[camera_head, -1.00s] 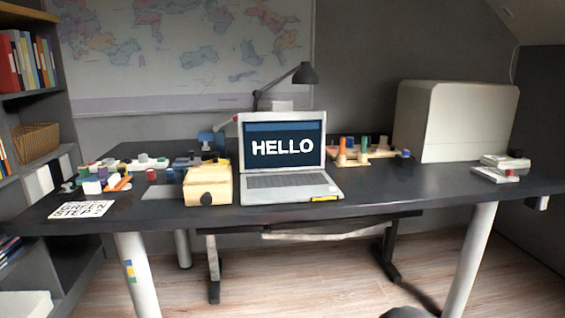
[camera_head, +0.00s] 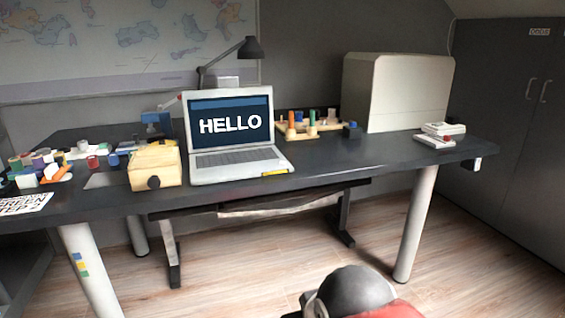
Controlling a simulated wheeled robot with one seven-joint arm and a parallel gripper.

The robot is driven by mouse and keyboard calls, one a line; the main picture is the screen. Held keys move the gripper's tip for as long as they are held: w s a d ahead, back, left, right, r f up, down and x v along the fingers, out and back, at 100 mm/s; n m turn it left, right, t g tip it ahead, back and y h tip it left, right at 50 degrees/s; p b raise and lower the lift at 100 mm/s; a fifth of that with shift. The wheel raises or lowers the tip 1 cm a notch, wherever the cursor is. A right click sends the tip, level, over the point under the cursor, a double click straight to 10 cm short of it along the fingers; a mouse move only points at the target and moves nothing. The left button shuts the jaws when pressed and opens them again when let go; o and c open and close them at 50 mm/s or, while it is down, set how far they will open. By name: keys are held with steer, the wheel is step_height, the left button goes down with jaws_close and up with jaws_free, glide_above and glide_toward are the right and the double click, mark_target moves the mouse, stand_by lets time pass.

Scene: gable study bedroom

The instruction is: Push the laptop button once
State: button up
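The laptop (camera_head: 231,136) stands open on the dark desk, left of the picture's middle. Its screen faces me and reads HELLO on dark blue. Its keyboard base (camera_head: 238,168) lies flat near the desk's front edge, with a small yellow mark at the front right corner. I cannot make out a separate button at this size. A dark rounded part of my own arm, with some red, shows at the bottom, in front of the desk and well apart from the laptop. My gripper's fingers do not show.
The desk (camera_head: 340,168) has free room right of the laptop. A wooden box (camera_head: 155,167) stands close on the laptop's left. A lamp (camera_head: 249,48) and wooden peg toys (camera_head: 308,127) are behind. A large pale case (camera_head: 397,92) stands at the right. Open floor (camera_head: 250,265) lies in front.

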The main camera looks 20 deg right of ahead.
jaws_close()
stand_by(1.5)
